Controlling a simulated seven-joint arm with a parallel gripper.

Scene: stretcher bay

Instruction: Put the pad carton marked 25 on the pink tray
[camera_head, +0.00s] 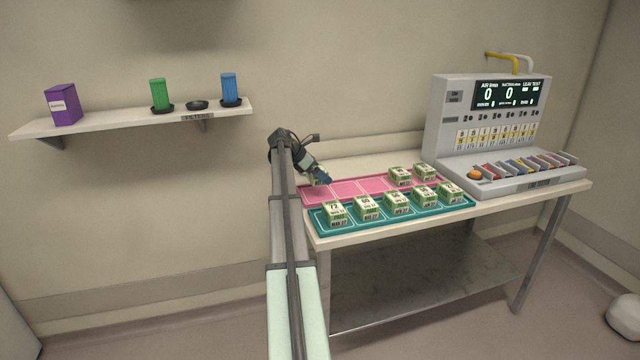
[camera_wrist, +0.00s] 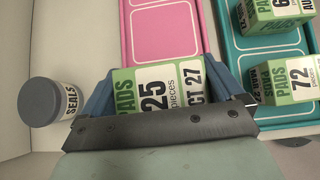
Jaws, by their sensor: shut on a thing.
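The green and white pad carton marked 25 (camera_wrist: 150,84) is between the blue fingers of my gripper (camera_wrist: 160,92) in the wrist view. In that view the pink tray (camera_wrist: 192,44) lies just beyond the carton. In the head view my gripper (camera_head: 321,177) is at the left end of the pink tray (camera_head: 304,195). My gripper is shut on the carton. The carton's underside is hidden, so I cannot tell whether it touches the tray. Two other cartons (camera_head: 400,175) stand at the pink tray's right end; its middle spaces are empty.
A teal tray (camera_head: 325,227) in front holds a row of several cartons, one marked 72 (camera_wrist: 296,84). A grey-lidded seals jar (camera_wrist: 48,102) stands left of my gripper in the wrist view. A grey console (camera_head: 455,125) stands at the table's right. A wall shelf (camera_head: 130,122) is at left.

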